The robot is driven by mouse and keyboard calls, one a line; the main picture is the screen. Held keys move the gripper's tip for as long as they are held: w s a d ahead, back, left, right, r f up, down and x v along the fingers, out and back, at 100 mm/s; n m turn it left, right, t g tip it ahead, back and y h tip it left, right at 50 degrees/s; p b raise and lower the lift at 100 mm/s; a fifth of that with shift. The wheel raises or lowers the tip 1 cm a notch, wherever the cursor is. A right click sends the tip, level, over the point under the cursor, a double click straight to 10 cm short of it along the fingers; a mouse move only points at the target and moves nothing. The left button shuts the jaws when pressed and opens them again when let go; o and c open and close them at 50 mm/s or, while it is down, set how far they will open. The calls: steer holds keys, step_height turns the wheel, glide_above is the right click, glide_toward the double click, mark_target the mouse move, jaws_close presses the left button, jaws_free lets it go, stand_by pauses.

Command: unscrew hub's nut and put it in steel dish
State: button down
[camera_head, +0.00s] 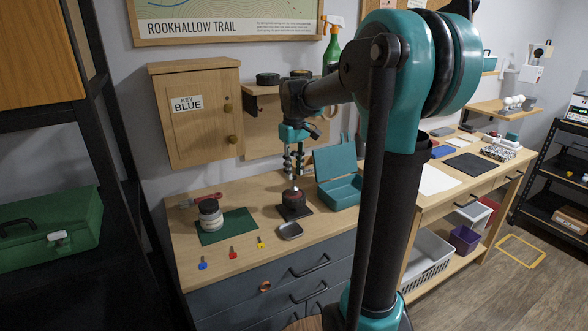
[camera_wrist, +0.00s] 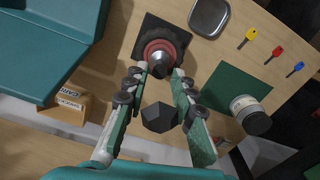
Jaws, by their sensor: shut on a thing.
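The hub (camera_head: 293,199) is dark and reddish and stands on a black square base on the wooden worktop. In the wrist view the hub (camera_wrist: 178,40) shows a dark rim and a red ring, with a silver, rounded nut (camera_wrist: 160,68) at its centre. My gripper (camera_head: 294,181) points straight down over the hub. In the wrist view my gripper's fingertips (camera_wrist: 160,71) are shut on the nut, one on each side. The nut's lower part is hard to make out. The steel dish (camera_head: 290,231) is empty, just in front of the hub; it also shows in the wrist view (camera_wrist: 209,16).
An open teal box (camera_head: 341,190) stands close right of the hub. A white jar with a dark lid (camera_head: 210,215) stands on a green mat (camera_head: 238,224) to the left. Blue, red (camera_head: 233,252) and yellow keys lie along the front. A wooden cabinet (camera_head: 197,115) is on the wall behind.

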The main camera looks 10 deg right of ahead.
steer(key=shift+n, duration=1)
steer(key=shift+n, duration=1.3)
steer(key=shift+n, duration=1.4)
steer(key=shift+n, duration=1.3)
